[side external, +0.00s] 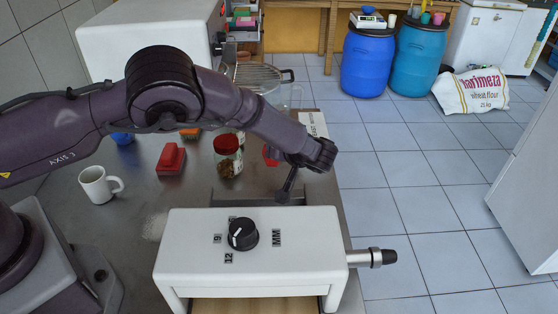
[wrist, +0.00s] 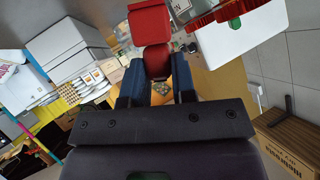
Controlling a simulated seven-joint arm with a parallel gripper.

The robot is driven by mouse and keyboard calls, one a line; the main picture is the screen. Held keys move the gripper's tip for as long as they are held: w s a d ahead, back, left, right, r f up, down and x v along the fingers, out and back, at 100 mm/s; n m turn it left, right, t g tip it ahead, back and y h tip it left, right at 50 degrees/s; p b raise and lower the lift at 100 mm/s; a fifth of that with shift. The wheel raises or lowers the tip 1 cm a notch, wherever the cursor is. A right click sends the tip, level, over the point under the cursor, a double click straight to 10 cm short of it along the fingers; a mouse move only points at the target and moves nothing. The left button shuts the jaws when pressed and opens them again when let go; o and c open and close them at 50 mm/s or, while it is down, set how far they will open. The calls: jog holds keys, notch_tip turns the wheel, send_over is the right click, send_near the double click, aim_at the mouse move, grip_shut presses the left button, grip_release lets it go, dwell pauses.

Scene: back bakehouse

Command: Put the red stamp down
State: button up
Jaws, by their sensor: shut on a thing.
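My gripper (wrist: 157,82) has its two blue fingers closed on a red stamp (wrist: 150,28) in the wrist view. The stamp sticks out beyond the fingertips, with a wider red block at its far end. In the side view a small red piece (side external: 270,155) shows beside my forearm, seemingly part of the held stamp. My arm hides most of the gripper there, and I cannot tell whether the stamp touches the table. Another red block-shaped thing (side external: 171,158) lies on the metal table (side external: 145,225), left of the jar.
A red-lidded jar (side external: 228,163) stands left of my wrist. A white mug (side external: 97,185) is at the left. A white machine with a black dial (side external: 250,262) fills the front. A glass vessel (side external: 283,96) stands behind my forearm. The table's right edge drops to the tiled floor.

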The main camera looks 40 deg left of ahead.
jog(key=shift+f, duration=2.25)
jog(key=shift+f, duration=0.2)
jog(key=o, duration=0.9)
